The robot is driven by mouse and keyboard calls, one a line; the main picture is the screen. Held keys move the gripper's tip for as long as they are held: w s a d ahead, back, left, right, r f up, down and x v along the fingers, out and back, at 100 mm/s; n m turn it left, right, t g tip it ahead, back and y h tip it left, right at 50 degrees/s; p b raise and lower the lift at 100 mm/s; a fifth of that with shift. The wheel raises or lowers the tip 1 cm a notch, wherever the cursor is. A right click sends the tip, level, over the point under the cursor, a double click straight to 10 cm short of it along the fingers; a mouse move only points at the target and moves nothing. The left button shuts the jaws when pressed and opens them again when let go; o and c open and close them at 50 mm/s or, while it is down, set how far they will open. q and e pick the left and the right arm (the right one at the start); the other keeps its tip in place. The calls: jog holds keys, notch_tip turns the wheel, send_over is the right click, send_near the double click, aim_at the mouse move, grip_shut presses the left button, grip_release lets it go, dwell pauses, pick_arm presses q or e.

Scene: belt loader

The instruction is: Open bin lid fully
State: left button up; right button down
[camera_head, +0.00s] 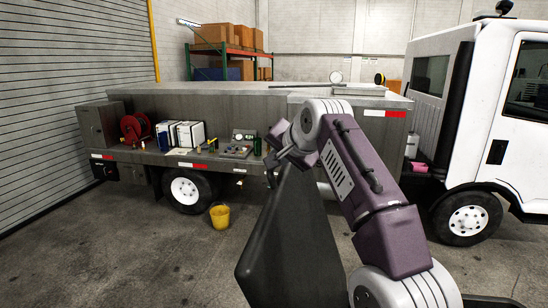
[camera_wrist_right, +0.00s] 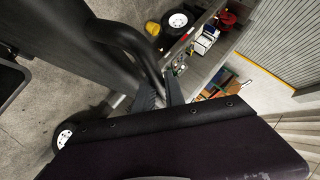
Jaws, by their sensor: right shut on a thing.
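The bin lid (camera_head: 295,245) is a large dark panel in the lower middle of the head view, standing steeply tilted. My right gripper (camera_head: 283,154) is at the lid's upper edge, with its arm coming in from the right. In the right wrist view, the lid (camera_wrist_right: 45,40) fills the upper left and carries a dark curved handle (camera_wrist_right: 130,38). My right gripper (camera_wrist_right: 162,92) is shut on this handle near its lower end. The bin's body and the lid's hinge cannot be made out. My left gripper is not in view.
A truck with a long grey bed (camera_head: 230,105) and white cab (camera_head: 510,110) stands across the back. A red hose reel (camera_head: 135,128) and white boxes (camera_head: 185,134) sit on its side shelf. A yellow bucket (camera_head: 220,216) stands on the floor. Floor at the left is clear.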

jog(key=shift+a, duration=0.15)
jog(key=c, duration=1.4)
grip_release()
